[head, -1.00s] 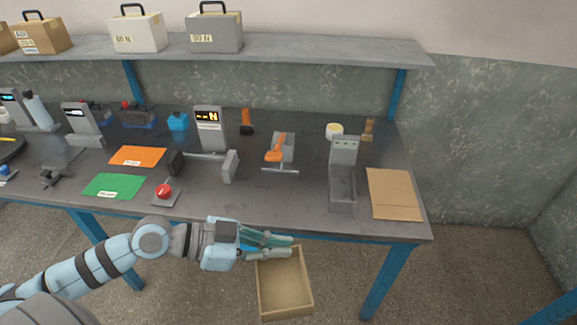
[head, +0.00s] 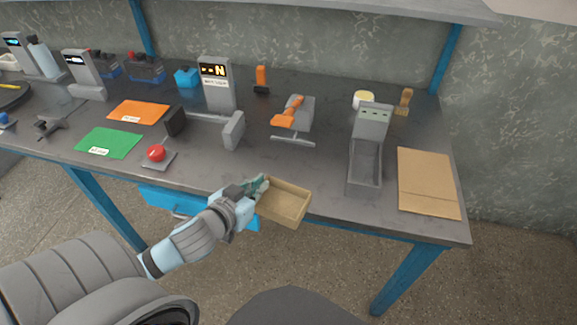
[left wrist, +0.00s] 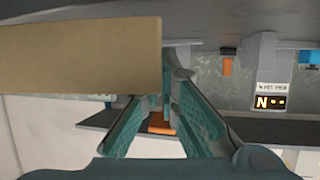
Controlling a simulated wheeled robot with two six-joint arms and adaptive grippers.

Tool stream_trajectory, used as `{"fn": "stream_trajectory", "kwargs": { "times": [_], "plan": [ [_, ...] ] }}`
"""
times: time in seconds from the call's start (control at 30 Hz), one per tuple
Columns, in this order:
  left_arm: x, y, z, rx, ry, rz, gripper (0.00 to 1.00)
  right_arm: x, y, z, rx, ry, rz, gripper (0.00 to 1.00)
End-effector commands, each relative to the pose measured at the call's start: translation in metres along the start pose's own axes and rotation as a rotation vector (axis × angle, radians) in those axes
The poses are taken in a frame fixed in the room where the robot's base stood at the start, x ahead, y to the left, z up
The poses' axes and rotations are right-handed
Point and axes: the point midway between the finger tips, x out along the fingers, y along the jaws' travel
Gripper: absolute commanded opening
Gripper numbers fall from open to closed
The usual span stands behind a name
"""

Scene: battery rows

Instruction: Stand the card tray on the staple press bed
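The card tray (head: 285,203), a tan open-topped box, is held by my left gripper (head: 262,188) just off the front edge of the bench. The gripper grips the tray's wall at its left end; the tray is roughly level and looks empty. In the left wrist view the tray (left wrist: 80,55) fills the upper left and hides one fingertip. A grey device with a small green-lit panel and a long trough-like bed (head: 365,165) stands right of the tray on the bench; I take this as the staple press. Its bed looks empty. My right gripper is not in view.
A tan card sheet (head: 428,182) lies right of the press. An orange-handled grey tool (head: 294,115) and a grey tester with an "N" display (head: 217,85) stand behind the tray. A red button (head: 156,153) is at the left. The bench top (head: 310,175) is clear before the orange-handled tool.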

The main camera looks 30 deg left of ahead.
Motion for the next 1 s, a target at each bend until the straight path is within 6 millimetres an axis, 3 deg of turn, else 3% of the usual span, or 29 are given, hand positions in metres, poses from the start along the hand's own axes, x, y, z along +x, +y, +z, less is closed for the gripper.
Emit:
{"fn": "stream_trajectory", "kwargs": {
  "times": [0.03,0.17,0.27,0.6,0.73,0.83,1.0],
  "plan": [
    [0.004,-0.009,0.004,-0.027,0.005,-0.062,0.0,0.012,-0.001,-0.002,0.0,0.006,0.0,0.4],
    [0.003,-0.029,-0.001,-0.074,0.004,-0.181,0.0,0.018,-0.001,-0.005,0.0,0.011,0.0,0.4],
    [0.015,-0.037,-0.008,-0.086,0.005,-0.21,0.0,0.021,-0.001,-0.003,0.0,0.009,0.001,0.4],
    [0.128,-0.065,-0.054,-0.089,0.002,-0.209,0.0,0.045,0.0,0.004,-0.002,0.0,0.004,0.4],
    [0.156,-0.071,-0.066,-0.085,0.001,-0.208,0.0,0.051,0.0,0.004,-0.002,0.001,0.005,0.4],
    [0.166,-0.073,-0.064,-0.084,-0.003,-0.206,0.0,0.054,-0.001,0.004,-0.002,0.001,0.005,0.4],
    [0.177,-0.072,-0.037,-0.082,-0.003,-0.206,0.0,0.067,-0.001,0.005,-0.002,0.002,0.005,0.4]
  ]
}}
